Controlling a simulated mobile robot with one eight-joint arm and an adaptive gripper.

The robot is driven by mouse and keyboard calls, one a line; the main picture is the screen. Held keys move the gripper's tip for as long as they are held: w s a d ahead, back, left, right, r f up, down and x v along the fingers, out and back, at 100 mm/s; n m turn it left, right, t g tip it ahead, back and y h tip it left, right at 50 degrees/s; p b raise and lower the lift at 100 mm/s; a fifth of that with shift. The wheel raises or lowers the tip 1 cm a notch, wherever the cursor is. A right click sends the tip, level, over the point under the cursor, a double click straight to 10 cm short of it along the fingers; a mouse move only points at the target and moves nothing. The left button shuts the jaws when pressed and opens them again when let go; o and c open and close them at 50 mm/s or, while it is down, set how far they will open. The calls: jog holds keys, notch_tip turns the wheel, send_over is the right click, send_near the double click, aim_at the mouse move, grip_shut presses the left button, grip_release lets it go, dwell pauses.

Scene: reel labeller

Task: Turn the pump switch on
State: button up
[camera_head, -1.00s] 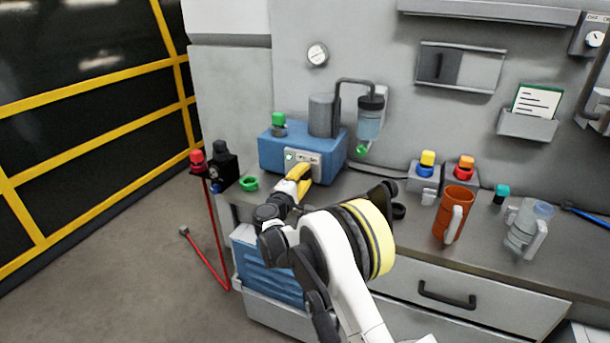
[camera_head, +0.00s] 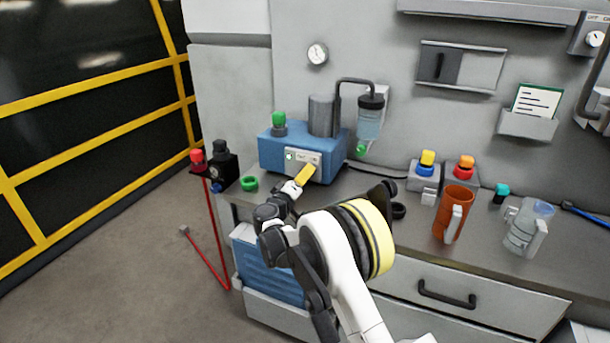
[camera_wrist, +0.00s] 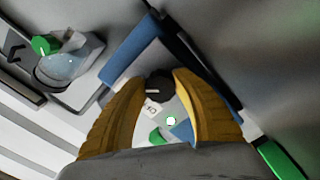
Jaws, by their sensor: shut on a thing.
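The pump (camera_head: 270,153) is a blue box on the worktop, with a pale switch panel (camera_head: 290,163) on its front. My gripper (camera_head: 313,167) has yellow fingers and reaches the panel's right side, hiding the switch in the head view. In the wrist view, a black round switch knob (camera_wrist: 160,87) with a white mark sits between the tips of my gripper (camera_wrist: 160,78), which is shut on it.
A filter bowl (camera_head: 369,124) hangs on the wall right of the pump. A green ring (camera_head: 249,183) lies left of it. An orange jug (camera_head: 453,212) and a clear jug (camera_head: 528,228) stand to the right. A red valve (camera_head: 197,156) is at the worktop's left edge.

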dwell(0.4)
jog(key=o, duration=1.2)
jog(key=v, duration=1.2)
